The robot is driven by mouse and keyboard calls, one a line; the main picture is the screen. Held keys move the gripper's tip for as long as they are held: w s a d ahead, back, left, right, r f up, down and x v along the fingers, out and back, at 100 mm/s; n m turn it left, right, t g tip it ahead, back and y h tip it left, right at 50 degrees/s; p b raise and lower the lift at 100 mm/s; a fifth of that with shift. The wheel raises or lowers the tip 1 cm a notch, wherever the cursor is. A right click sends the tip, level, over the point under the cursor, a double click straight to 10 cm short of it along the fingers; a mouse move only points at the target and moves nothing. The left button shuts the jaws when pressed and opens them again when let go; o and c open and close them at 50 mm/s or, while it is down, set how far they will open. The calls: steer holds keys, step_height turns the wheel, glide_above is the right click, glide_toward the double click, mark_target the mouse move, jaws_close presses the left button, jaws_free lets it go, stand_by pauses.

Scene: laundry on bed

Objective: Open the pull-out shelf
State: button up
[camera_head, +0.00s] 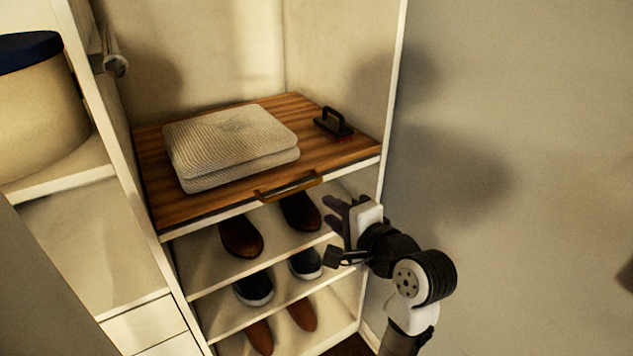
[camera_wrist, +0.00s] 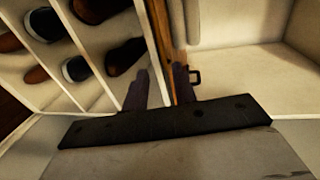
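The pull-out shelf (camera_head: 215,207) is a brown wooden board with a pale front edge, set in a white cabinet. Its bronze bar handle (camera_head: 288,187) is at the middle of the front edge. My gripper (camera_head: 333,214) is in front of the cabinet, right of the handle and a little lower, apart from it. Its two dark fingers are spread with nothing held. In the wrist view my gripper (camera_wrist: 160,90) shows its fingers apart, with the shelf's edge (camera_wrist: 163,35) running between them in the picture. I cannot make out the handle clearly there.
Folded grey cloth (camera_head: 232,140) and a black-handled brush-like object (camera_head: 333,122) lie on the shelf. Several shoes (camera_head: 241,236) stand on white racks below. The cabinet's right side panel (camera_head: 391,95) is close to my arm. A round box (camera_head: 40,105) stands at left.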

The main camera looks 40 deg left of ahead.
mark_target(300, 190)
steer(key=p+x, duration=0.1)
steer(key=x, duration=1.2)
steer(key=shift+a+r, duration=0.1)
jaws_close()
